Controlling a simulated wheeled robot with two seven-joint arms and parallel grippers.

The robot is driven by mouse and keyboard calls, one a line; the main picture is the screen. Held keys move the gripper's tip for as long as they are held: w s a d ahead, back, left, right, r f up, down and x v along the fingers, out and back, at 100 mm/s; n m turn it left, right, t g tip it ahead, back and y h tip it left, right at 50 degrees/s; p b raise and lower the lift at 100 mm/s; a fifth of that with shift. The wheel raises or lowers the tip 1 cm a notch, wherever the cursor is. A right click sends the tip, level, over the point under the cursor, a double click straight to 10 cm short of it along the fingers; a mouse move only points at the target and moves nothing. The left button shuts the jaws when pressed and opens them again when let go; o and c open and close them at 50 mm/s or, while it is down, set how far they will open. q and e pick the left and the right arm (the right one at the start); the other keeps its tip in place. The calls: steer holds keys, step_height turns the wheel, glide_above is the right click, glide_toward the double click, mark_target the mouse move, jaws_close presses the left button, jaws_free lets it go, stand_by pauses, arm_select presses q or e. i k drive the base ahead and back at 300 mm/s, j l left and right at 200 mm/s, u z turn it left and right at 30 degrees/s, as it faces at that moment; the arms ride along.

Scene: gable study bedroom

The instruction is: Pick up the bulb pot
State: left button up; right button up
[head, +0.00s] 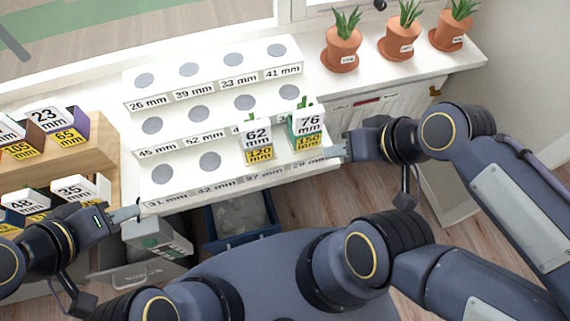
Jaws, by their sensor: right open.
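Three terracotta pots with green shoots, (342,52), (398,44) and (450,32), stand upright on the white windowsill at the upper right. Each has a small label, too small to read. I cannot tell which is the bulb pot. My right gripper (338,150) is open, at the right end of the white stepped stand (235,135), just right of the card marked 76 mm (308,133), below the pots and apart from them. My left gripper (125,214) is at the stand's lower left corner; its jaw gap is not clear.
Cards marked 62 mm (258,146) and 76 mm hide most of the green plants behind them on the stand. A wooden rack (85,150) with numbered boxes is at left. A blue bin (240,222) stands below. The sill's right end is clear.

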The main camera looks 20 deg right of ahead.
mark_target(34, 203)
steer(key=k, duration=0.6)
steer(key=l+u, duration=0.1)
steer(key=u, duration=0.3)
steer(key=i+l+u, duration=0.1)
steer(key=u, duration=0.3)
steer(key=l+u, duration=0.2)
steer(key=u, duration=0.2)
steer(key=l+u, duration=0.1)
steer(key=u, duration=0.3)
steer(key=i+l, duration=0.15)
steer(key=i, duration=0.3)
steer(key=i+j, duration=0.2)
steer(key=j, duration=0.15)
steer(key=i+j+u, duration=0.1)
steer(key=i+j, duration=0.15)
